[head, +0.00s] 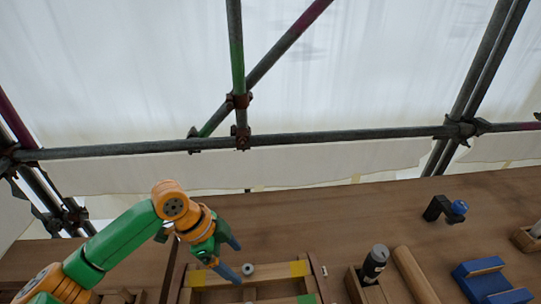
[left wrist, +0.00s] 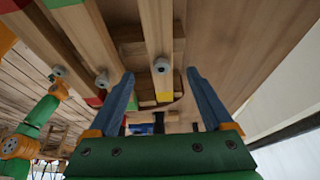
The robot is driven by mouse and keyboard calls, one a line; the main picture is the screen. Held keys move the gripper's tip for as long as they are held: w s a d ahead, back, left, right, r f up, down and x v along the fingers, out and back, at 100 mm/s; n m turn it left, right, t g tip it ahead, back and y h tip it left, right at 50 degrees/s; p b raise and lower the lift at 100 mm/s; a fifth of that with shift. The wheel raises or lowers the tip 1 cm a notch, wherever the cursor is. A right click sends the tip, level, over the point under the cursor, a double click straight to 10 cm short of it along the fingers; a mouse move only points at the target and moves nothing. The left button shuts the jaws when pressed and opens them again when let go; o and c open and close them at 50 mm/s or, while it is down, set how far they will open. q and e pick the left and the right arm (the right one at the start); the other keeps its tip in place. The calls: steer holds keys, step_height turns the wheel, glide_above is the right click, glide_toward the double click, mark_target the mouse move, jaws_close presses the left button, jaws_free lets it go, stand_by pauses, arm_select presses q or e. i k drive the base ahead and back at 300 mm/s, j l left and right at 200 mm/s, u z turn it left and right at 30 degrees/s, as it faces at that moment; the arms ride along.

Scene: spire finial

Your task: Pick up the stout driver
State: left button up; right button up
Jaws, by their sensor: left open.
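The likeliest match for the stout driver is a thick black cylinder with a grey top (head: 374,262), upright in a wooden holder at the lower right in the head view. I cannot be sure of its identity. My left gripper (head: 236,258) is open and empty, with its blue fingers over the wooden frame to the left of that cylinder, well apart from it. In the left wrist view its two fingers (left wrist: 165,90) stand wide apart with nothing held; a small dark thing (left wrist: 158,122) beyond is too unclear to name. My right gripper is not in view.
A wooden frame with yellow and green marks (head: 225,277) lies below my left gripper. A wooden roller (head: 415,275), a blue block (head: 490,283) and a black bracket with a blue knob (head: 438,208) are to the right. Scaffold tubes (head: 300,138) cross behind the bench.

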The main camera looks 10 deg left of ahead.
mark_target(371, 269)
steer(key=k, duration=1.5)
